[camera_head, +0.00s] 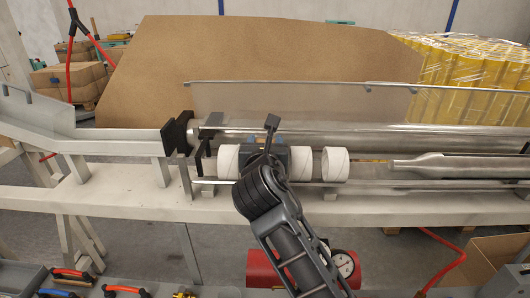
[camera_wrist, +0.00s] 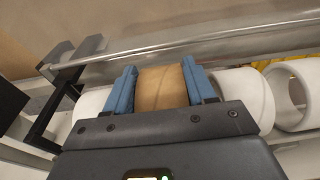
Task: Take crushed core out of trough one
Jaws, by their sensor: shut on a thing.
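A brown cardboard core (camera_wrist: 162,88) lies between the two blue fingers of my gripper (camera_wrist: 160,82) in the wrist view. The fingers are shut on it from its left and right sides. I cannot tell from its visible face how crushed it is. In the head view my gripper (camera_head: 268,158) is at the row of cores in the trough, and my arm hides the brown core. White cores stand on both sides, one at the left (camera_head: 228,161) and one at the right (camera_head: 300,163). I cannot tell whether the brown core still rests in the trough.
Another white core (camera_head: 335,165) stands farther right. A long metal roller (camera_head: 380,134) and a thin bar (camera_head: 300,83) run behind the row. A tapered metal shaft (camera_head: 450,165) lies to the right. A dark bracket (camera_head: 177,135) stands at the left.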

